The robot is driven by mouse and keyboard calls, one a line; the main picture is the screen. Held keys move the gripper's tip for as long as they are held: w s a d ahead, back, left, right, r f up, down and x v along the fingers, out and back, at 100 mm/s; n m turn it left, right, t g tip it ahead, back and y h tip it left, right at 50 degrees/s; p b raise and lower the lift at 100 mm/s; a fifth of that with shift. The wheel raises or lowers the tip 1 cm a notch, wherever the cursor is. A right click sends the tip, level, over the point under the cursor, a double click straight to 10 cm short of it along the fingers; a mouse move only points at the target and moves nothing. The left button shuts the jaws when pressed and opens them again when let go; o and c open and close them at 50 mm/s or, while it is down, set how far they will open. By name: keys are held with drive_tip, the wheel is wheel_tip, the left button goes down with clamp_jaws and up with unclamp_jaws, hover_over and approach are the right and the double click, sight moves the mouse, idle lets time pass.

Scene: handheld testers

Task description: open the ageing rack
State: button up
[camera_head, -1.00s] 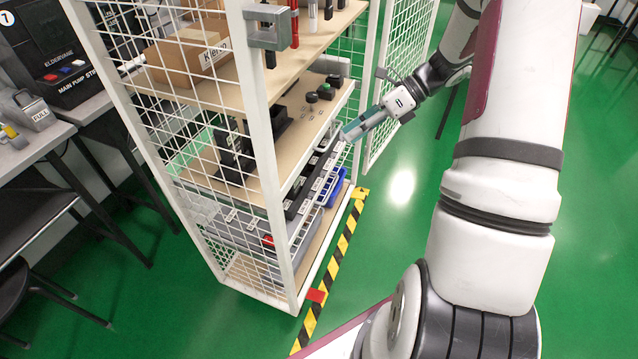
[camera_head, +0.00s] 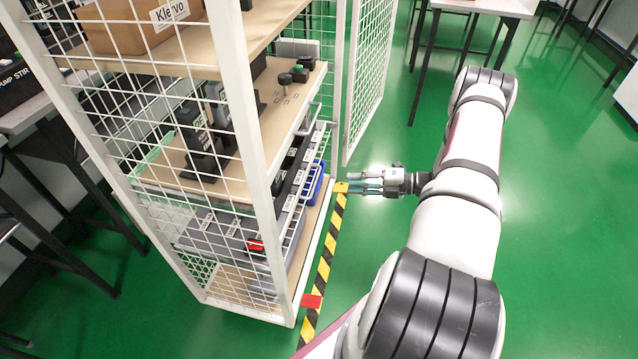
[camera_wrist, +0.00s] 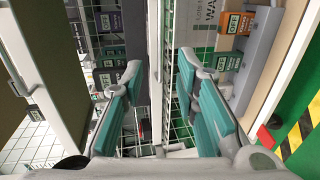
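The white wire-mesh cage (camera_head: 250,130) stands at the left in the head view, with its front side open. Its mesh door (camera_head: 370,80) stands swung out at the far end. A low dark rack with white labels (camera_head: 287,195) sits inside on the lower level, with a wire handle frame along its front. I cannot tell which of these is the ageing rack. My gripper (camera_head: 362,184) is to the right of the cage front, pointing at it, apart from it and empty. In the wrist view its teal-padded fingers (camera_wrist: 165,95) are spread, with mesh and a white post beyond.
A blue bin (camera_head: 315,184) sits at the cage's far lower end. Yellow-black tape (camera_head: 325,260) with a red patch (camera_head: 312,301) marks the floor along the front. A cardboard box (camera_head: 130,25) is on the upper shelf. Green floor (camera_head: 560,200) is open at right.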

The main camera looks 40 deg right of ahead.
drive_tip(key=b+x, duration=0.2)
drive_tip(key=x, duration=0.9)
drive_tip(key=shift+w+a, duration=0.15)
clamp_jaws()
